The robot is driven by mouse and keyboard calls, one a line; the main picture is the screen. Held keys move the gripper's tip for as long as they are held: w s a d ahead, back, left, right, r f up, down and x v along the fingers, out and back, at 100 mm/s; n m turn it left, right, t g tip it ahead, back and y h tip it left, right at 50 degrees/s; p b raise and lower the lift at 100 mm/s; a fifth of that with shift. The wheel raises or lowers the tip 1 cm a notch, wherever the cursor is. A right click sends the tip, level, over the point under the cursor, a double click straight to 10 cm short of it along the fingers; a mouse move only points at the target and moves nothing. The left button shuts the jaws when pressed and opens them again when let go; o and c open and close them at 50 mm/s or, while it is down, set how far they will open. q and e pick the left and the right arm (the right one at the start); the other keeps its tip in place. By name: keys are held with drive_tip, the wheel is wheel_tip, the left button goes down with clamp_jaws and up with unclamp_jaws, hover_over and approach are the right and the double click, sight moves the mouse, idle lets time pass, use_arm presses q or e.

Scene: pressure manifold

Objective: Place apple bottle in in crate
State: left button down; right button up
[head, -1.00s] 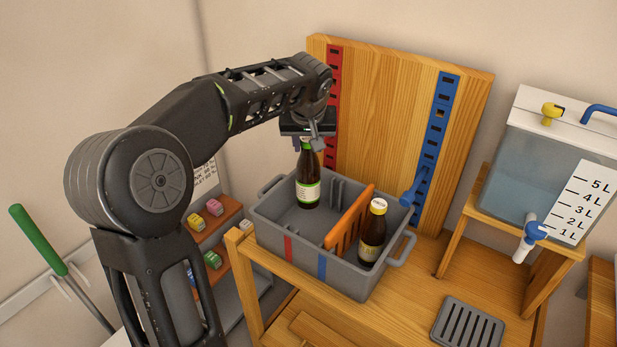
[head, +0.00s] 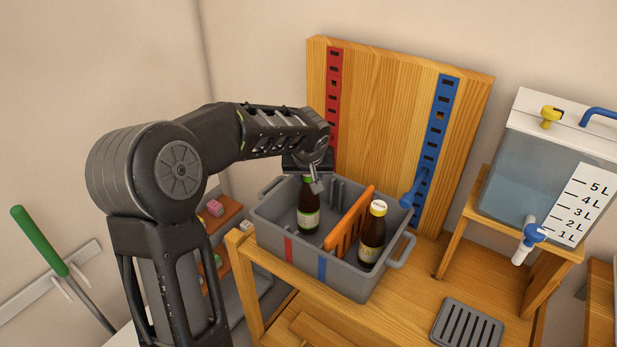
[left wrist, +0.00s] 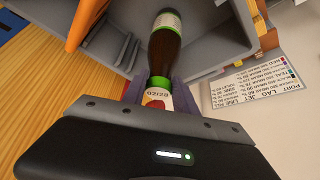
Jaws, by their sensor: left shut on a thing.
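A dark brown bottle with a green neck band and pale label (head: 308,214) is upright inside the left compartment of the grey crate (head: 345,285). My left gripper (head: 314,180) is shut on its neck from above. The left wrist view shows the bottle (left wrist: 164,50) between the fingers (left wrist: 153,92), with a red fruit picture on its neck label. I cannot tell if its base touches the crate floor. A second brown bottle with a yellow-rimmed cap (head: 371,238) stands in the right compartment. My right gripper is not in view.
An orange divider (head: 350,222) splits the crate, which stands on a wooden bench (head: 390,310). Behind it rises a wooden board (head: 385,120) with red and blue slotted strips. A water tank (head: 520,170) stands at right, near a grey drain grate (head: 467,325).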

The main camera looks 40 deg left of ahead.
use_arm(q)
drive_tip(key=shift+f, duration=0.1)
drive_tip(key=shift+f, duration=0.15)
drive_tip(key=c, duration=1)
unclamp_jaws()
drive_tip(key=shift+o, duration=0.2)
drive_tip(key=shift+r, duration=0.25)
drive_tip(key=shift+s+d+r, duration=0.1)
drive_tip(key=shift+r, duration=0.15)
drive_tip(key=b+v, duration=0.1)
drive_tip(key=v, duration=1)
drive_tip(key=shift+d+r, duration=0.1)
